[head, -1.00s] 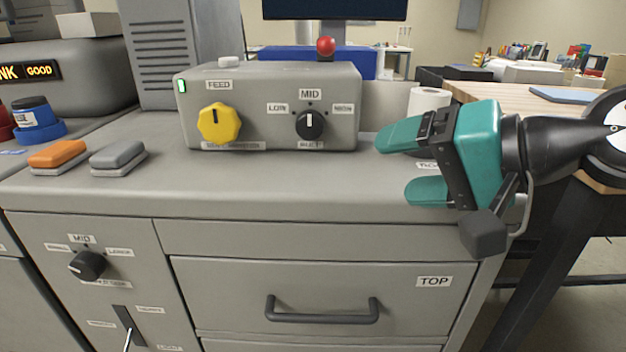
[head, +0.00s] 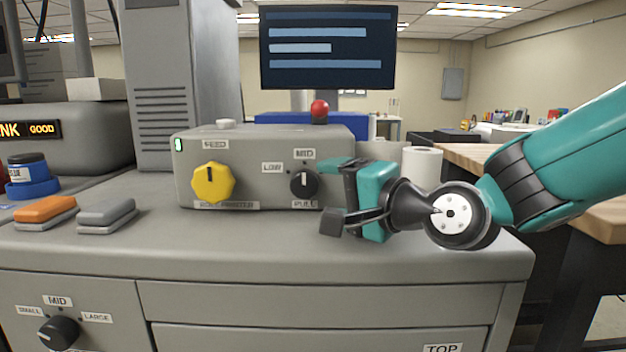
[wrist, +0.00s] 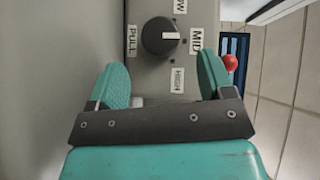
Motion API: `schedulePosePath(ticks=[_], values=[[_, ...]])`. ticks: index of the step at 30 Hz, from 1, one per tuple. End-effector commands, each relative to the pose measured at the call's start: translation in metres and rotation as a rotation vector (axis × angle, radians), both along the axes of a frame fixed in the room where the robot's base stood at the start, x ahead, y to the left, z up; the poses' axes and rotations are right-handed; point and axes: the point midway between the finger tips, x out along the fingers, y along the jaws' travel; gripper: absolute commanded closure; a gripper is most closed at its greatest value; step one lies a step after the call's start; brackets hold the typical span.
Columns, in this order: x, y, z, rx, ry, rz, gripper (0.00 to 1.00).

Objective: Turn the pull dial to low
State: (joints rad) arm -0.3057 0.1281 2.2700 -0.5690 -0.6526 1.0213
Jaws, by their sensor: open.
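The pull dial (head: 304,184) is a black round knob on the front of a grey box (head: 262,198), above the PULL label. Its white mark points up to MID; LOW is on the left. In the wrist view the pull dial (wrist: 160,37) lies ahead, between the lines of the two teal fingers, with its mark toward MID. HIGH shows there on the near side. My gripper (head: 331,184) is just right of the dial, turned toward it. In the wrist view my gripper (wrist: 161,72) is open and empty, its tips short of the dial.
A yellow knob (head: 213,182) sits left on the same box. A red ball-topped part (head: 319,108) stands behind it. A paper roll (head: 421,168) stands behind my wrist. Orange (head: 45,210) and grey (head: 106,212) blocks lie left. The counter front is clear.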

Motion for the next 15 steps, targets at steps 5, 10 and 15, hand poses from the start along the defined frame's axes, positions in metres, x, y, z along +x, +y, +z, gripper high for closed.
schedulePosePath(ticks=[5,10,15], values=[[0.023,0.022,-0.001,-0.001,-0.001,0.001,0.25],[0.035,0.032,-0.003,-0.001,-0.001,0.0,0.25],[0.037,0.034,-0.004,0.0,-0.001,0.0,0.25]])
